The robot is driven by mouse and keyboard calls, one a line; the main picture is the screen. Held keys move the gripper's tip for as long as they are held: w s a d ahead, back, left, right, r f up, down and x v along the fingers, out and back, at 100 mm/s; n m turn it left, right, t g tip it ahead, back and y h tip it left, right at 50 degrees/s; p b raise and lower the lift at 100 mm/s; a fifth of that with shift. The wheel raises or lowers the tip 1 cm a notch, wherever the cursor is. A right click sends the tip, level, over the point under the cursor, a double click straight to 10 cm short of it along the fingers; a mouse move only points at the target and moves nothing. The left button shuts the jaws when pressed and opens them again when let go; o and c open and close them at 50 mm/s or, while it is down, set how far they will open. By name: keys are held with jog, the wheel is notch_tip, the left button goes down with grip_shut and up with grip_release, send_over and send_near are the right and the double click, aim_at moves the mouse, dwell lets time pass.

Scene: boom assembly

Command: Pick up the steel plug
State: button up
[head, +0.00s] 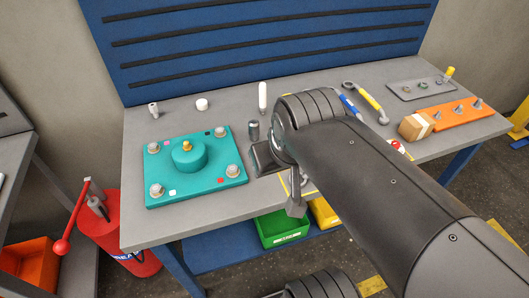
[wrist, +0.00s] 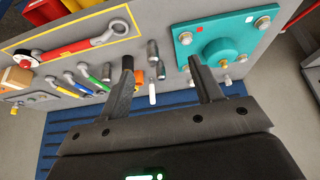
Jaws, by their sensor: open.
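The steel plug looks to be the dark grey metal cylinder (head: 253,130) standing on the grey bench, just right of the teal plate (head: 207,191). In the wrist view, grey metal cylinders show between my fingers; the upper one (wrist: 152,50) and the lower one (wrist: 160,71) look alike, and I cannot tell surely which is the plug. My gripper (wrist: 160,64) is open and empty, its fingers spread to either side of these cylinders and apart from them. In the head view, my arm hides most of the gripper and the bench beneath it.
The teal plate carries a raised round hub (head: 189,157) and corner bolts close to the plug. The bench's back left is mostly clear.

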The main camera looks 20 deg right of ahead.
jog(key=w+d+f+n+g+h, duration=0.2)
jog(key=d+f+n+g+h, duration=0.15)
jog(key=f+n, duration=0.2)
jog(key=w+d+f+n+g+h, duration=0.2)
jog(key=f+n+g+h, duration=0.15)
jog(key=f+h, duration=0.2)
jog(key=w+a+f+n+t+h, duration=0.2)
jog(key=w+n+t, duration=0.1)
jog(key=n, duration=0.2)
jog(key=w+a+f+n+t+h, duration=0.2)
jog(key=w+a+f+n+t, duration=0.1)
jog(key=w+n+t, duration=0.1)
jog(key=w+a+f+n+t+h, duration=0.2)
jog(key=w+n+t, duration=0.1)
jog(key=n, duration=0.3)
jog(key=shift+w+a+f+t, duration=0.15)
jog(key=shift+w+t, duration=0.2)
jog(key=shift+t, duration=0.25)
jog(key=shift+w, duration=0.15)
jog(key=x, duration=0.5)
jog(key=shift+w, duration=0.15)
jog(key=shift+w+a+x, duration=0.1)
jog(key=shift+w+x, duration=0.05)
jog(key=shift+x, duration=1.2)
jog(key=shift+w+a+x, duration=0.1)
jog(key=shift+w+x, duration=0.1)
jog(key=shift+x, duration=1.1)
jog(key=shift+f, duration=0.1)
jog(key=shift+c, duration=0.6)
